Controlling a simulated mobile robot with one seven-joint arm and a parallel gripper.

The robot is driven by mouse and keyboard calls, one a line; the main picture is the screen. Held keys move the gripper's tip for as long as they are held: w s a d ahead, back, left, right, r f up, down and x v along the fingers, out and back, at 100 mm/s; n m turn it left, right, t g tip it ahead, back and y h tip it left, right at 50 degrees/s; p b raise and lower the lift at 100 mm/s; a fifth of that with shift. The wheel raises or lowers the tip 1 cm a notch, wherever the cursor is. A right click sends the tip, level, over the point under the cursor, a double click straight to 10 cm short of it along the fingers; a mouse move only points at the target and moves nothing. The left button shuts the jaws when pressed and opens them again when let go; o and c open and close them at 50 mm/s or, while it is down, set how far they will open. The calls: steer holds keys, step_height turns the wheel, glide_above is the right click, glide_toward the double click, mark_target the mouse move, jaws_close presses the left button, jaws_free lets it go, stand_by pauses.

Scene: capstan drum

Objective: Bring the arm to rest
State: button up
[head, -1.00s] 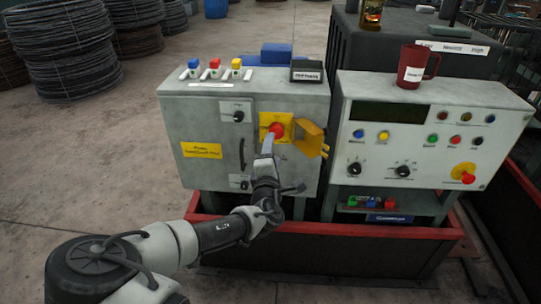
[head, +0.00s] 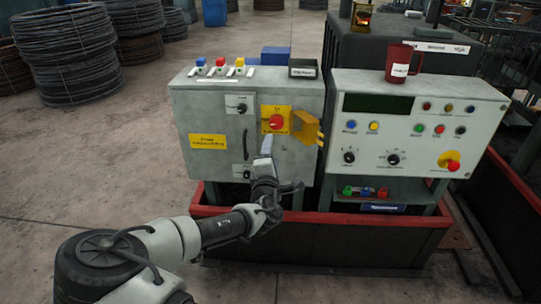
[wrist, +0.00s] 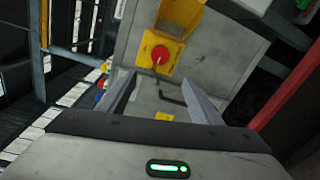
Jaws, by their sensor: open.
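My gripper (head: 267,146) is in front of the left grey cabinet (head: 200,115), a little below the red rotary switch (head: 276,122) on its yellow plate. It is apart from the switch. In the wrist view my gripper (wrist: 158,88) has its two fingers spread with nothing between them. The red switch (wrist: 160,55) shows beyond the fingertips there, with a black door handle (wrist: 172,97) nearer the fingers. A yellow hinged cover (head: 308,127) stands open to the right of the switch. My arm reaches in from the lower left.
The right console (head: 415,125) carries buttons, knobs and a red emergency stop (head: 453,166). A red mug (head: 400,64) stands on top. A red-rimmed trough (head: 320,217) runs below both cabinets. The floor (head: 90,160) at left is clear up to the wire coils (head: 70,50).

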stand_by(0.3)
steer(key=s+d+f+m+g+h, duration=0.3)
steer(key=d+f+m+g, duration=0.2)
steer(key=d+m, duration=0.4)
steer(key=s+d+f+m+g+y, duration=0.1)
steer(key=s+d+m+g+y, duration=0.1)
steer(key=s+m+g, duration=0.4)
steer(key=s+d+r+m+y, duration=0.1)
steer(key=s+d+r+m, duration=0.1)
steer(key=s+r, duration=1.05)
steer(key=s+d+r+m+y, duration=0.1)
steer(key=s+r+m, duration=0.2)
steer(key=s+r, duration=0.95)
step_height(320, 180, up, 10)
steer(key=s+p, duration=0.2)
steer(key=p, duration=1.1)
steer(key=shift+s+r+g, duration=0.15)
steer(key=shift+g, duration=0.15)
steer(key=shift+d, duration=0.1)
